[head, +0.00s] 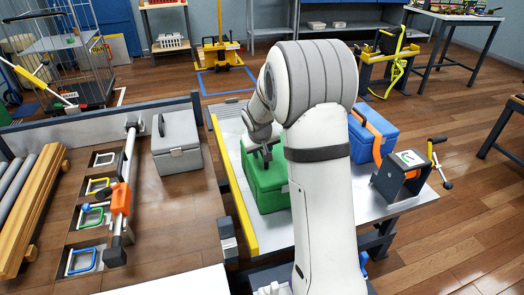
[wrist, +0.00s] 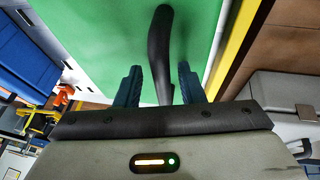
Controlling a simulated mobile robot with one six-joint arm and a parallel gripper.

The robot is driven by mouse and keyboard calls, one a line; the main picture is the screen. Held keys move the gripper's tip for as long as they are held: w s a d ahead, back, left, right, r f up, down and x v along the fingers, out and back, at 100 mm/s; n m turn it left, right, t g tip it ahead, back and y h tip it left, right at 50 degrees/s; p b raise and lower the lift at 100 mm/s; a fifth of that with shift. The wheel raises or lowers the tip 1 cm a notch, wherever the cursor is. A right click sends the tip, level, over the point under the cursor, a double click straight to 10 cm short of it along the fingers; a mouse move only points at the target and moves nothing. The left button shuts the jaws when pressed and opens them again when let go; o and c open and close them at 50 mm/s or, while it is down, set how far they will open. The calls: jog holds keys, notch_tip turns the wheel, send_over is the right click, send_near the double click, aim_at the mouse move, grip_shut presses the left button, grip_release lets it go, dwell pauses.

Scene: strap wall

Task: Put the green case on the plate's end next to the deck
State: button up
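The green case (head: 264,190) stands upright on the silver plate (head: 412,198), close to the yellow strip (head: 238,200) along the plate's left side, facing the wooden deck (head: 160,215). My arm covers part of its right side. My gripper (head: 262,152) is over the top of the case. In the wrist view, the green lid (wrist: 105,40) fills the upper middle, and its black handle (wrist: 160,45) runs down between the two blue fingers of my gripper (wrist: 159,88). The fingers are apart, with a gap on each side of the handle.
A blue case (head: 372,135) with an orange strap and a dark block with a crank (head: 402,178) stand on the plate's right part. A grey case (head: 177,142), an orange-and-grey bar (head: 121,195) and several coloured clamps lie on the deck. Wooden floor surrounds the bench.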

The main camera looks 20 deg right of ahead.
jog(key=p+v, duration=0.2)
jog(key=v, duration=1)
jog(key=s+a+g+y, duration=0.1)
jog(key=s+a, duration=0.1)
jog(key=s, duration=1.2)
jog(key=s+a+g+y, duration=0.1)
jog(key=s+a, duration=0.2)
jog(key=s, duration=1.2)
jog(key=shift+s+a+g, duration=0.15)
jog(key=shift+a+g, duration=0.15)
jog(key=shift+g, duration=0.1)
jog(key=shift+r, duration=0.1)
